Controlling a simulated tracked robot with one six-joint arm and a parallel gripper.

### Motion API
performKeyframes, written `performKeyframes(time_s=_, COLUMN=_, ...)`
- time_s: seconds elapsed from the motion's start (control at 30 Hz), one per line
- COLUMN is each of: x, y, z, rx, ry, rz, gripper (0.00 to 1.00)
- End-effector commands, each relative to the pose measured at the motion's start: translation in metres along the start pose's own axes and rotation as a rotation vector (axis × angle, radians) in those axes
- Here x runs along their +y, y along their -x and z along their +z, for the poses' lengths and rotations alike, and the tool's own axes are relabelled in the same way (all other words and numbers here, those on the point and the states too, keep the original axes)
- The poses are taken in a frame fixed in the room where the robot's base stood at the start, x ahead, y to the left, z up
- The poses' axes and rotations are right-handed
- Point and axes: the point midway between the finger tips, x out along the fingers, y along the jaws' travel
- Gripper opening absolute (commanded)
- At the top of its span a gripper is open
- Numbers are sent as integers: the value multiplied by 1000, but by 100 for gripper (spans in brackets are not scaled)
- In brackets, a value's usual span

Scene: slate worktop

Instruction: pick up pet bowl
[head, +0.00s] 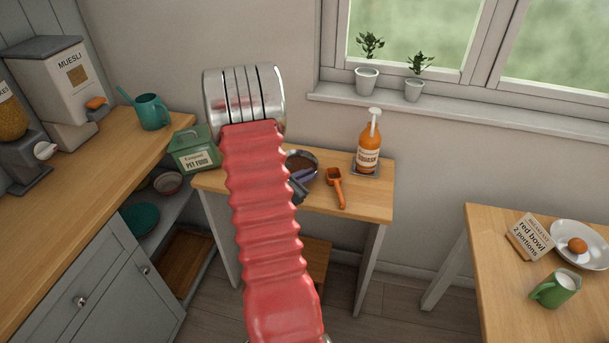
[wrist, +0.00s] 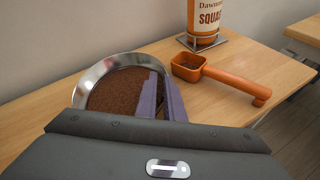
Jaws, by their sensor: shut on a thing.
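The pet bowl (wrist: 91,78) is a shiny metal bowl filled with brown food. In the wrist view it is at left of centre, and its near side is hidden behind my gripper's body. In the head view the bowl (head: 316,160) is mostly hidden behind my red arm. My gripper (wrist: 160,92) has its purple fingers shut on the bowl's right rim. In the head view my gripper (head: 299,183) shows just right of the arm. The bowl looks level; I cannot tell whether it touches the small table.
An orange scoop (head: 335,186) and a squash bottle (head: 369,147) on a stand are right of the bowl. A green pet food tin (head: 194,150) is at left. The small table (head: 372,203) has bare wood at its front right.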

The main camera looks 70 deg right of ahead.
Motion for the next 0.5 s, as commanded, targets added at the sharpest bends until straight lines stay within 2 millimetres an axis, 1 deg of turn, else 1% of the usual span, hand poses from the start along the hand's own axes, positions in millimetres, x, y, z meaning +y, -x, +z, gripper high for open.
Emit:
performKeyframes(time_s=0.07, x=0, y=2, z=1, rx=6, ry=3, rz=-1, gripper=0)
performKeyframes(time_s=0.17, x=3, y=4, z=8, rx=4, ry=3, rz=0, gripper=0)
performKeyframes(time_s=0.37, x=10, y=14, z=31, rx=1, ry=-2, rz=2, gripper=0)
performKeyframes(time_s=0.5, x=16, y=21, z=50, rx=-1, ry=-2, rz=2, gripper=0)
